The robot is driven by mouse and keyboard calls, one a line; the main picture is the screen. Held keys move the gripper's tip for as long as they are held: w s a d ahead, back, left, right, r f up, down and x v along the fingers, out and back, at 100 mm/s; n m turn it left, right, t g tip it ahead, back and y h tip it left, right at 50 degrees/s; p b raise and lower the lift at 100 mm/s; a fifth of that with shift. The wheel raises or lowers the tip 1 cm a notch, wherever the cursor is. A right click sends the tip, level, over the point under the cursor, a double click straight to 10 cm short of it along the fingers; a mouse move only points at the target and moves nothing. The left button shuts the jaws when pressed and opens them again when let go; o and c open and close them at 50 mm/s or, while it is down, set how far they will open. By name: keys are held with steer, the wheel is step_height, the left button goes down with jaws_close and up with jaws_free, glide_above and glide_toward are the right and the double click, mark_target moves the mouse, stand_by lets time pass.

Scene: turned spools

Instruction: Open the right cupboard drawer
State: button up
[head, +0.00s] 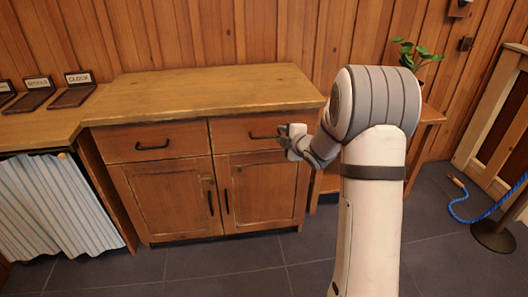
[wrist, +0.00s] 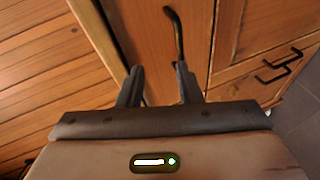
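The right cupboard drawer (head: 232,131) is the upper right front of a wooden cupboard, and it looks flush and closed. Its dark bar handle (head: 262,136) shows in the head view just left of my gripper (head: 284,136). In the wrist view the handle (wrist: 176,30) runs up the picture, its lower end close to the right finger's tip. My gripper (wrist: 160,84) is open, with a clear gap between its two dark fingers. Nothing is held between them. I cannot tell whether the right finger touches the handle.
The cupboard's worktop (head: 200,92) is bare. The left drawer (head: 150,142) is closed, as are the doors below, with two upright handles (head: 227,202). A striped curtain (head: 50,205) hangs at left. A potted plant (head: 415,55), a side table and a roped post (head: 492,232) are at right.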

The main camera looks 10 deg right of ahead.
mark_target(267, 137)
steer(key=w+a+f, duration=0.1)
steer(key=w+f, duration=0.1)
steer(key=w+a+f+n+y+b, duration=0.1)
steer(key=w, duration=0.2)
steer(key=w+a+f+n+y+b, duration=0.1)
steer(key=w+a+f, duration=0.1)
steer(key=w, duration=0.1)
steer(key=shift+w+f, duration=0.2)
steer(key=shift+f, duration=0.1)
steer(key=shift+c, duration=0.4)
jaws_close()
